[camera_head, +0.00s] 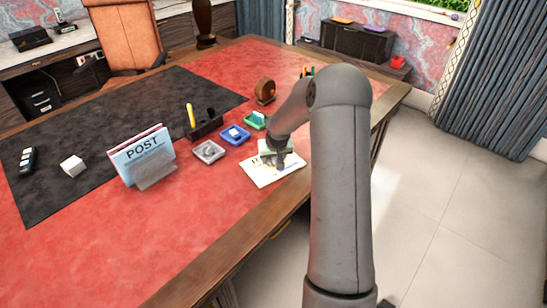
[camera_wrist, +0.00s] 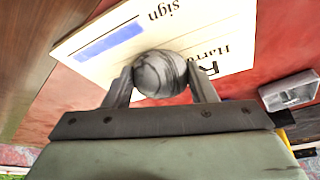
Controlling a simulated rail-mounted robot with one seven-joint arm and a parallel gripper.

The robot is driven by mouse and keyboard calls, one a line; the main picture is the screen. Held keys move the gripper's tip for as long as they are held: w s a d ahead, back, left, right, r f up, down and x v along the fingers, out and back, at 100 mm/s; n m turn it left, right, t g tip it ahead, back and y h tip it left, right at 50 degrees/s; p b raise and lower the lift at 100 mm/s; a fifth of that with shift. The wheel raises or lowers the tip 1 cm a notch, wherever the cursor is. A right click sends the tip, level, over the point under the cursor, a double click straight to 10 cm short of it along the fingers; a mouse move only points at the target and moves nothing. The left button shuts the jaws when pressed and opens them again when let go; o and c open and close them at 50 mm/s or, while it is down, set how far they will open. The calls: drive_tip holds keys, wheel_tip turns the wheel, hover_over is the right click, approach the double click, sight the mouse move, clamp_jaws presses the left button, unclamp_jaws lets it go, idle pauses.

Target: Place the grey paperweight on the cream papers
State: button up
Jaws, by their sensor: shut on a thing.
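The cream papers (camera_head: 262,177) lie on the red desk top near its front edge, partly behind my arm in the head view. They also show in the wrist view (camera_wrist: 105,55), with printed words and a blue bar. The grey paperweight (camera_wrist: 160,73) is a round, marbled ball between my fingertips in the wrist view. My gripper (camera_wrist: 162,80) is shut on it, one finger on each side. In the head view my gripper (camera_head: 278,160) is over the papers and hides the paperweight. I cannot tell whether the ball touches the papers.
A grey tray (camera_head: 208,151), a blue tray (camera_head: 235,134) and a green tray (camera_head: 256,120) sit behind the papers. A letter holder marked POST (camera_head: 142,153) stands to the left. A dark pen holder (camera_head: 206,127) is behind. The red desk surface (camera_head: 190,215) at front left is clear.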

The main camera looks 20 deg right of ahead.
drive_tip(key=o, duration=1)
drive_tip(key=shift+f, duration=0.15)
drive_tip(key=shift+o, duration=0.2)
drive_tip(key=shift+r, duration=0.3)
drive_tip(key=v, duration=1.1)
drive_tip(key=s+a+r+n+g, duration=0.1)
drive_tip(key=s+a+r, duration=0.2)
drive_tip(key=s+a, duration=0.4)
drive_tip(key=s+a+r+n+g, duration=0.1)
drive_tip(key=s+a+r, duration=0.3)
drive_tip(key=s, duration=0.5)
drive_tip(key=s+a+f+g, duration=0.1)
drive_tip(key=s+a, duration=0.2)
drive_tip(key=s, duration=0.5)
drive_tip(key=s+a+n+g+y, duration=0.1)
drive_tip(key=s+a, duration=0.3)
drive_tip(key=s, duration=0.5)
drive_tip(key=shift+f, duration=0.4)
drive_tip(key=shift+s, duration=0.15)
